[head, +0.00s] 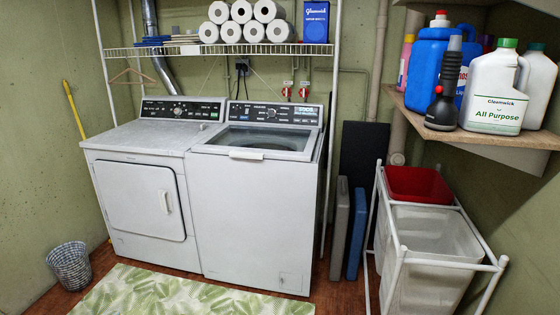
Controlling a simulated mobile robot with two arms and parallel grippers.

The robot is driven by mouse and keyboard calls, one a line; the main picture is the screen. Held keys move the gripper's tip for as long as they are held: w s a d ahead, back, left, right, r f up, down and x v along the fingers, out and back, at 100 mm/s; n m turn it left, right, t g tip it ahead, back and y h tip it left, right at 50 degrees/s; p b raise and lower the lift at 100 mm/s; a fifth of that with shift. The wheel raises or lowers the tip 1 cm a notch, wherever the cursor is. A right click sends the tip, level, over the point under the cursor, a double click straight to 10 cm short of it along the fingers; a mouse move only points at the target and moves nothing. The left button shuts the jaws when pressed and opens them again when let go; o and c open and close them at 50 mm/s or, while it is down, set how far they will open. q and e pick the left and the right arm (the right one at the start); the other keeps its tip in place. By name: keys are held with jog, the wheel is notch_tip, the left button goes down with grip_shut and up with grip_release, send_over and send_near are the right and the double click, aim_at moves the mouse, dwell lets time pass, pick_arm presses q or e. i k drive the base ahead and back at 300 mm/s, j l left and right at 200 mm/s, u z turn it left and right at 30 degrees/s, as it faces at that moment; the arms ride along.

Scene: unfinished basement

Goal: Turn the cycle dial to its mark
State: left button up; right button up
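A white washer (256,215) stands at the right with a glass-topped lid that looks closed. Its dark console holds a round dial (271,113) near the middle, with small labels and a lit display to its right. A white dryer (140,195) stands against its left side. The dryer's dark console has its own round dial (177,110). Which dial is the cycle dial, its mark and its pointer are too small to tell. Neither of my grippers is in view.
A wire shelf (220,50) with paper rolls hangs above the consoles. A wooden shelf (480,125) with bottles juts out at the right, above a white-framed hamper (430,225). A green leaf-patterned rug (170,294) covers the floor in front. A basket (70,266) stands at the left.

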aim_at(272, 113)
jog(key=i, duration=0.95)
jog(key=i+u, duration=0.1)
jog(key=i, duration=0.8)
jog(key=i+j+u, duration=0.15)
jog(key=i+j, duration=0.3)
jog(key=j, duration=0.1)
